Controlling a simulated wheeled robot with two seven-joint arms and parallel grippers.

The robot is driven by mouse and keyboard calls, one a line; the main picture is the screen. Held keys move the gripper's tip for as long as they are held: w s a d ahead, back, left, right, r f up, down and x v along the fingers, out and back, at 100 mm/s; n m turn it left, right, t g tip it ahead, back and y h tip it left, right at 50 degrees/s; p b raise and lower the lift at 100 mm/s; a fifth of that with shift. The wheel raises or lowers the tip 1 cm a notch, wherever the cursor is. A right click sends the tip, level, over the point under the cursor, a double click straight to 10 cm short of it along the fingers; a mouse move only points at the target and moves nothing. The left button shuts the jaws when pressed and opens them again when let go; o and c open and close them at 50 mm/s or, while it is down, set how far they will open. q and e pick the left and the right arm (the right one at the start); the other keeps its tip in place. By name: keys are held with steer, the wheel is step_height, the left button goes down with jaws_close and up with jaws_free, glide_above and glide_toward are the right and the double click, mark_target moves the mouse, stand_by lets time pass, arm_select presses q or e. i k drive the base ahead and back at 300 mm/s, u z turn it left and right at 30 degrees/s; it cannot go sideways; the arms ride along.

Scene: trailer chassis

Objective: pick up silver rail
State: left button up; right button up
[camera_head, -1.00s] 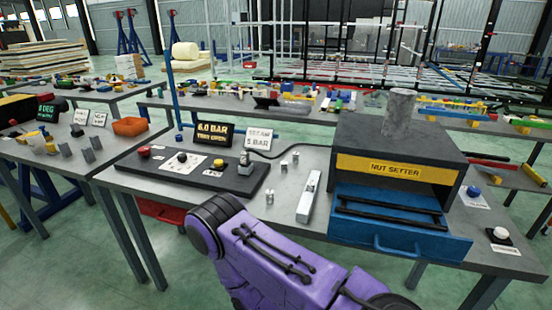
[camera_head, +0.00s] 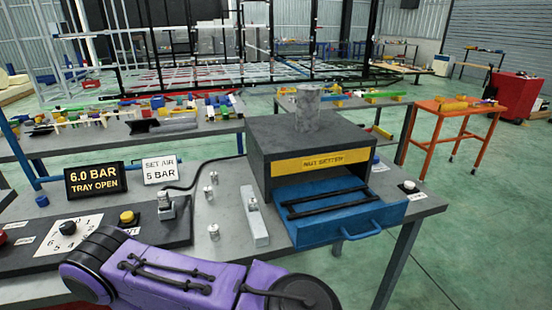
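The silver rail (camera_head: 253,217) lies on the grey workbench, just left of the nut setter's open blue tray. It is a slim light-metal bar with its long side running away from me. It looks apart from the tray and nothing covers it. A purple arm link of mine crosses the lower left in front of the bench. Neither of my grippers shows in this view, so I cannot see their fingers or anything in them.
The dark nut setter (camera_head: 301,144) stands right of the rail. Two black bars (camera_head: 326,205) lie in its blue tray (camera_head: 345,222). Several small metal fittings stand left of the rail. A control panel (camera_head: 95,238) and the 6.0 BAR sign (camera_head: 95,180) are farther left.

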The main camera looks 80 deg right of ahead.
mark_target(260, 236)
steer(key=z, duration=2.35)
